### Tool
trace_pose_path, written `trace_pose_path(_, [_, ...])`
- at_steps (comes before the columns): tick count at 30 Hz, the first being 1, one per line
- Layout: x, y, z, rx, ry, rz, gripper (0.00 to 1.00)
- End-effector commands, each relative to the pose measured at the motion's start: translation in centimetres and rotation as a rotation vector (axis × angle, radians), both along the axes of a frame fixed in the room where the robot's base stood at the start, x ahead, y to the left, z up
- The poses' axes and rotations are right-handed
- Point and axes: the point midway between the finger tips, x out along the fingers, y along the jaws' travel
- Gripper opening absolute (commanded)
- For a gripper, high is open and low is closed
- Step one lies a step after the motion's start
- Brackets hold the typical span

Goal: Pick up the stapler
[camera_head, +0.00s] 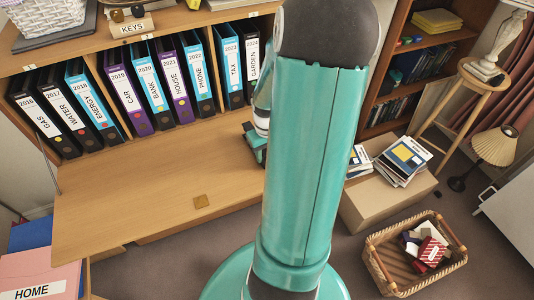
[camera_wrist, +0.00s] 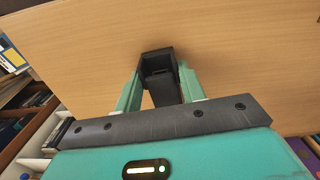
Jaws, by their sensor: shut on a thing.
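A black, blocky thing, which I take to be the stapler (camera_wrist: 158,62), sits between the two green fingers of my gripper (camera_wrist: 160,84) in the wrist view. The fingers touch it on both sides, so my gripper is shut on it. Behind it is the bare wooden desk surface (camera_wrist: 90,60). I cannot tell whether the stapler touches the desk or is above it. In the head view my own arm hides the stapler and most of my gripper, over the right part of the desk (camera_head: 150,195).
Labelled binders (camera_head: 150,85) stand in a row along the back of the desk. A cardboard box (camera_head: 365,208) with books (camera_head: 405,158) and a wicker basket (camera_head: 385,285) are on the floor at right. A wooden stool (camera_head: 480,90) and lamp (camera_head: 495,147) stand beyond. The desk's left half is mostly clear.

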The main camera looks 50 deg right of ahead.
Motion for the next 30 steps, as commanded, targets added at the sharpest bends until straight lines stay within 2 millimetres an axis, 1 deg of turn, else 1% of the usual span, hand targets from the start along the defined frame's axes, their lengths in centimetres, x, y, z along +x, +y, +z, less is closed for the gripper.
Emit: trace_pose_path(30, [0.0, 0.0, 5.5, -0.001, 0.0, 0.0, 0.12])
